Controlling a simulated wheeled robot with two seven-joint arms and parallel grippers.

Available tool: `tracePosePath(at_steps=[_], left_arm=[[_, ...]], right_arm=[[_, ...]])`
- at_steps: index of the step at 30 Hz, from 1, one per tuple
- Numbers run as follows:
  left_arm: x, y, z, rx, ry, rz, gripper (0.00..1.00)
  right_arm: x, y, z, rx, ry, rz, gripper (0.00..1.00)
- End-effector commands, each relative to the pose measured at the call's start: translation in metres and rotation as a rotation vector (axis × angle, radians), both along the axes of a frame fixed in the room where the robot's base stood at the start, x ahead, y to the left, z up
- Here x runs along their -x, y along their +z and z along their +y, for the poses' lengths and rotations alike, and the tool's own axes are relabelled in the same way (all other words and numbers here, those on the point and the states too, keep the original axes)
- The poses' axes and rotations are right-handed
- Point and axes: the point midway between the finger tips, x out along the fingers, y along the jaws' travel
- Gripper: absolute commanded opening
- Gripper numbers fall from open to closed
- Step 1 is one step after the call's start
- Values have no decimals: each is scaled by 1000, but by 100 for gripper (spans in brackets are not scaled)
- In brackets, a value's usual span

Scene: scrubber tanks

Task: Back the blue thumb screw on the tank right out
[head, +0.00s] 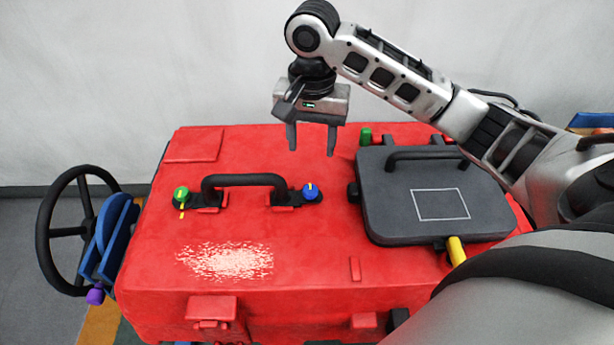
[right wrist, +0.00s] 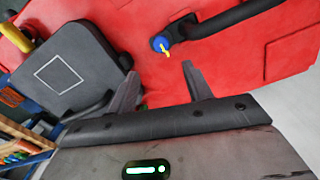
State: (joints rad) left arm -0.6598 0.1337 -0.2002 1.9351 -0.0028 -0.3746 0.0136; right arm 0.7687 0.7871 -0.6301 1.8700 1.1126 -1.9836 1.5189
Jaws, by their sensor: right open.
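The blue thumb screw (head: 310,191) sits on the red tank's top (head: 300,240), at the right end of a black bar handle (head: 243,180). It carries a yellow mark and also shows in the right wrist view (right wrist: 160,43), just beyond the fingertips. My right gripper (head: 311,153) points down above and behind the screw, apart from it. Its two fingers (right wrist: 158,80) are spread with nothing between them. A green thumb screw (head: 181,193) sits at the handle's left end. My left gripper is not in view.
A dark grey lid (head: 430,215) with its own handle stands right of the screw, with a yellow lever (head: 456,251) at its front. A black handwheel (head: 68,230) and a purple knob (head: 95,296) are at the left. The tank top in front of the screw is clear.

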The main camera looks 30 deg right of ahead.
Motion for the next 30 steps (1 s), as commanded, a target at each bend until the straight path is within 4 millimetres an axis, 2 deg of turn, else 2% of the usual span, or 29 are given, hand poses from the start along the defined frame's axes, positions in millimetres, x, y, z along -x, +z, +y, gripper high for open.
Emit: tracePosePath(at_steps=[1, 9, 15, 21, 29, 30], left_arm=[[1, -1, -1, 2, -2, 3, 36], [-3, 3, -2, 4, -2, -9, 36], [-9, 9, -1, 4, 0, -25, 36], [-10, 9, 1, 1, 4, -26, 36], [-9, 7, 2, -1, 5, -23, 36], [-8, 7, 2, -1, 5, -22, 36]], right_arm=[[1, -13, -1, 1, -2, 4, 50], [1, -72, -1, 2, 0, 2, 50], [0, -103, -1, 1, -1, 0, 50], [0, -118, 0, 1, 1, -1, 50], [-1, -120, 0, 1, 2, -3, 50], [-1, -120, 0, 1, 2, -3, 47]])
